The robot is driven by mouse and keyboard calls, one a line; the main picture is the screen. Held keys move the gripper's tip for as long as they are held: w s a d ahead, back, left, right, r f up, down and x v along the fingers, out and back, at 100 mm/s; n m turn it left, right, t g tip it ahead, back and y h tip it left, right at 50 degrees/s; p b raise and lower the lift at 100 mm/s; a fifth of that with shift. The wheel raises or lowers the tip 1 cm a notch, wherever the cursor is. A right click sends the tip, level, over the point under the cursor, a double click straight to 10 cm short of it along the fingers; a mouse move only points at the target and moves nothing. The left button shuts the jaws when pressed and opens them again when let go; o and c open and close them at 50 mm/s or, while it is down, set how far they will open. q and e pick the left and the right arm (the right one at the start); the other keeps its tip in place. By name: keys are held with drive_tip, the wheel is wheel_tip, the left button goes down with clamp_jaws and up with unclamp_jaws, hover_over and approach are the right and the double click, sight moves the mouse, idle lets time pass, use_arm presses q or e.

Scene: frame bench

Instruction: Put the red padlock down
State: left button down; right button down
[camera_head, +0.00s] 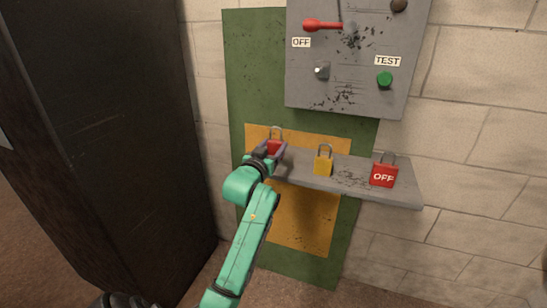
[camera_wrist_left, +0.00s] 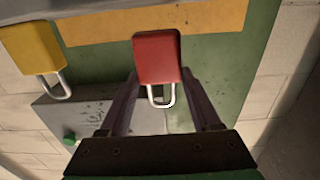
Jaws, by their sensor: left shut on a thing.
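My left gripper (camera_head: 268,151) is shut on a red padlock (camera_head: 274,146) at the left end of the grey shelf (camera_head: 345,180). The padlock's metal shackle points up, and the fingers partly hide its body. In the left wrist view, which is upside down, the red padlock (camera_wrist_left: 157,57) sits between the two fingers of the left gripper (camera_wrist_left: 161,83). I cannot tell whether its base touches the shelf. My right gripper is not in view.
A yellow padlock (camera_head: 323,164) and a red "OFF" padlock (camera_head: 384,175) stand on the shelf to the right. Above hangs a grey switch panel (camera_head: 345,85) with a red lever (camera_head: 322,25) and a green TEST button (camera_head: 385,80). A dark cabinet (camera_head: 110,130) stands at left.

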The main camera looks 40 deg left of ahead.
use_arm(q)
drive_tip(key=shift+f, duration=1.25)
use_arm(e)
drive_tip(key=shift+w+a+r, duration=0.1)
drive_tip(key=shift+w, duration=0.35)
use_arm(q)
drive_tip(key=shift+c, duration=0.5)
unclamp_jaws()
drive_tip(key=shift+f, duration=0.15)
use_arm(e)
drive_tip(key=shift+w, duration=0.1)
use_arm(q)
drive_tip(key=shift+r, duration=0.25)
drive_tip(key=v, duration=1.2)
